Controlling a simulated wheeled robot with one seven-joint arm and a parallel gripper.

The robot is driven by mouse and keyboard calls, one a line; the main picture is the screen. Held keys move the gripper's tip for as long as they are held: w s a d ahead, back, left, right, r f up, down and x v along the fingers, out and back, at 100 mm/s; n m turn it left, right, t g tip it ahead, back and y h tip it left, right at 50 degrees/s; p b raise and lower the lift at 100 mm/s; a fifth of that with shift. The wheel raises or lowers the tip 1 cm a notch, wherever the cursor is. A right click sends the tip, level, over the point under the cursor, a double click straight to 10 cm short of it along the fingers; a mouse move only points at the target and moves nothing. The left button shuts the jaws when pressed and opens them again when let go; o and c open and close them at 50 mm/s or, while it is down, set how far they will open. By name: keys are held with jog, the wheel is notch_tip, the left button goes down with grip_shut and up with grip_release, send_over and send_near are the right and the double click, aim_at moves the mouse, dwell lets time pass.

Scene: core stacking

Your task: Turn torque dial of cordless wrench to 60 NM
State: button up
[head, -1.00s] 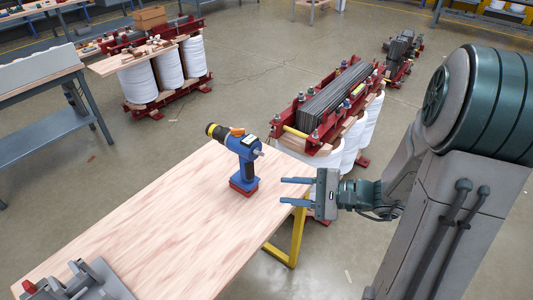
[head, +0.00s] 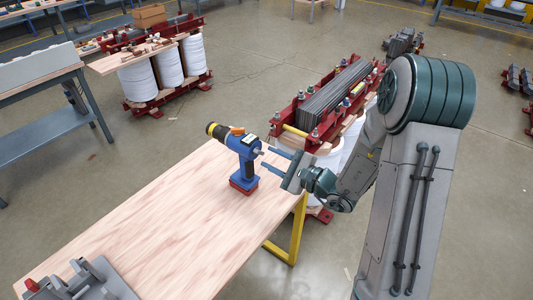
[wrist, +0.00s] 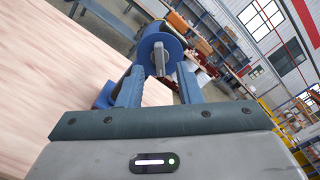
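The cordless wrench (head: 243,160) stands upright on its red battery base near the far right corner of the wooden table (head: 150,215). It is blue, with a yellow and black front end pointing left and an orange part on top. My gripper (head: 268,160) is open at the wrench's right, rear side, with its fingers pointing at it. In the wrist view, the wrench's round blue rear end with a grey dial (wrist: 160,58) lies between and just beyond the fingertips (wrist: 160,72). I cannot read any marking on the dial.
A red-framed transformer core with white coils (head: 325,105) stands close behind the table, near my arm. Another coil assembly (head: 160,70) is at the back left. A grey fixture (head: 85,283) lies at the table's front left. The table's middle is clear.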

aim_at(259, 152)
jog(key=shift+x, duration=1.25)
grip_shut()
jog(key=shift+m, duration=0.3)
jog(key=m+p, duration=0.1)
jog(key=m, duration=0.3)
jog(key=shift+m+p, duration=0.85)
jog(key=shift+m, duration=1.25)
